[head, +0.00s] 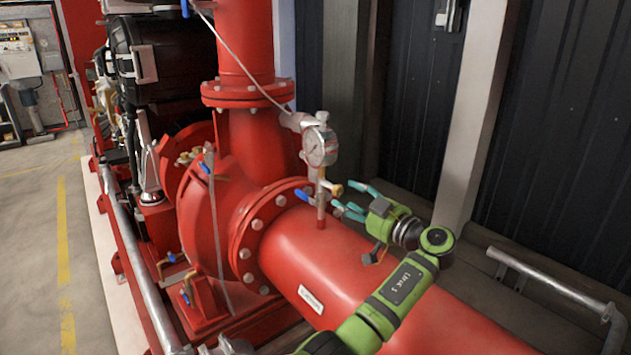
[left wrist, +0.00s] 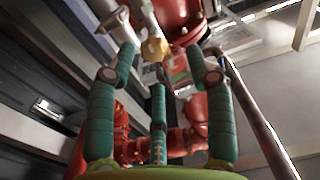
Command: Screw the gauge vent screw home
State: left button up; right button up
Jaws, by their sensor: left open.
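The pressure gauge (head: 318,146) has a round pale dial and stands upright on a thin stem above the large red pipe. A small brass fitting (head: 331,187), which looks like the vent screw, sticks out from the stem below the dial. It shows as a yellowish knob in the left wrist view (left wrist: 154,49). My left gripper (head: 346,199), green with teal fingers, is open just right of the brass fitting, fingers pointing at it. In the left wrist view the fingers (left wrist: 160,62) spread around the knob, with visible gaps. How far the screw is threaded is hidden. My right gripper is not in view.
A blue valve handle (head: 302,195) sits left of the gauge stem. The red pipe (head: 330,255) runs below my left gripper, and the red pump casing (head: 225,215) stands left. A grey post (head: 475,105) and dark wall panels (head: 565,130) stand behind. A metal rail (head: 550,275) lies right.

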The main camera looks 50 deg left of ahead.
aim_at(340, 191)
pick_arm(q)
jog(key=shift+w+d+t, duration=0.25)
jog(key=shift+d+t, duration=0.05)
jog(key=shift+d, duration=0.05)
jog(key=shift+w+a+r+p, duration=0.1)
jog(key=shift+a+r+p, duration=0.15)
jog(key=shift+a+p, duration=0.5)
jog(key=a, duration=0.3)
jog(key=shift+w+a+f, duration=0.15)
jog(key=shift+a, duration=0.25)
jog(key=shift+a+p, duration=0.3)
jog(key=shift+a+f, duration=0.1)
jog(key=shift+a, duration=0.05)
jog(key=c, duration=0.9)
jog(key=shift+w, duration=0.1)
grip_shut()
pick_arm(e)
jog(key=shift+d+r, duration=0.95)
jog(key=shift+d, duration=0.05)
